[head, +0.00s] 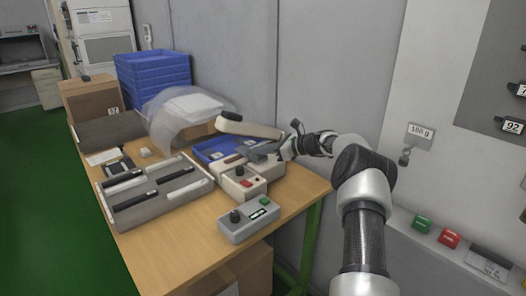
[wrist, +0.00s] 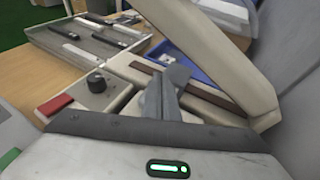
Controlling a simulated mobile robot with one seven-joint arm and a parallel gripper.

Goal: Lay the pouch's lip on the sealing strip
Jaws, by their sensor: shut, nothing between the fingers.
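The heat sealer is a beige machine with its long arm raised (head: 248,126); the arm also slants across the wrist view (wrist: 205,45). Its brown sealing strip (wrist: 212,96) runs along the bed under the arm. My gripper (head: 272,152) reaches in from the right at the sealer's open mouth. In the wrist view its grey fingers (wrist: 168,90) are shut, with nothing between them, and overlap the strip; I cannot tell if they touch it. I cannot make out the pouch for certain in either view. A blue tray (head: 208,149) lies behind the bed, with small pale items in it.
A grey control box with a black knob (head: 249,220) stands at the table's front edge. A grey compartment tray (head: 150,208) with dark tools is at left. A clear plastic sheet (head: 165,135), a cardboard box (head: 92,98) and stacked blue crates (head: 153,75) are behind. A wall is close behind the sealer.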

